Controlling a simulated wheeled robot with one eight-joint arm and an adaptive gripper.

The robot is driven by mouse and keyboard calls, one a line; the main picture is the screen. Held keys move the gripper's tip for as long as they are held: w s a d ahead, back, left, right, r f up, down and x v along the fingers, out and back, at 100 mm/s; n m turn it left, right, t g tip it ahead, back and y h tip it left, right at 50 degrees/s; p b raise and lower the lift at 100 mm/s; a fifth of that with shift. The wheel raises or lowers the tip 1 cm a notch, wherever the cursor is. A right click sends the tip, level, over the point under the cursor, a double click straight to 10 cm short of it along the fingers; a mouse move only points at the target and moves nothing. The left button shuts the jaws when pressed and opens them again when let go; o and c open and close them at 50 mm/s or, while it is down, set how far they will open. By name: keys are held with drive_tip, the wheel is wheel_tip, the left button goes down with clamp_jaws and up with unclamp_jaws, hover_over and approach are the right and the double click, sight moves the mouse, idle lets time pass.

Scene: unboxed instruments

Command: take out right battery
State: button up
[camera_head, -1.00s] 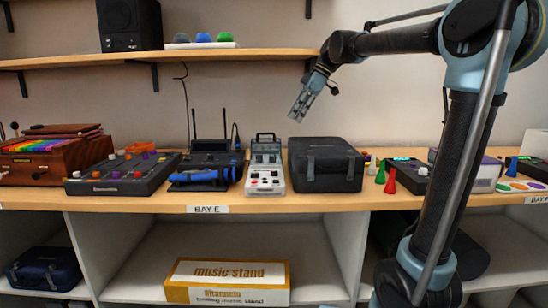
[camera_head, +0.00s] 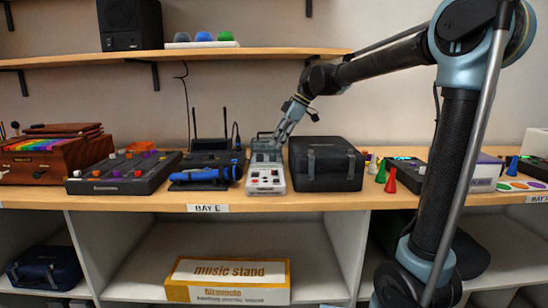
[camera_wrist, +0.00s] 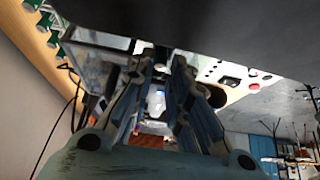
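A pale grey and white instrument (camera_head: 266,180) with red and black controls stands on the shelf in the head view. Its panel with red and black controls (camera_wrist: 232,78) also shows in the wrist view. My gripper (camera_head: 268,142) is over the rear part of this instrument, pointing down, and covers some of it. In the wrist view the two fingers of my gripper (camera_wrist: 164,56) stand apart with a narrow gap, and I see nothing held between their tips. I cannot make out a right battery in either view.
A black case (camera_head: 326,168) stands close on the right of the instrument. A dark device with antennas and a blue cylinder (camera_head: 205,176) stand close on the left. An upper shelf (camera_head: 200,55) is above and behind. Small colored cones (camera_head: 390,180) are farther right.

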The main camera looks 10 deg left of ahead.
drive_tip(key=shift+x, duration=1.25)
clamp_jaws()
drive_tip(key=shift+r, duration=0.1)
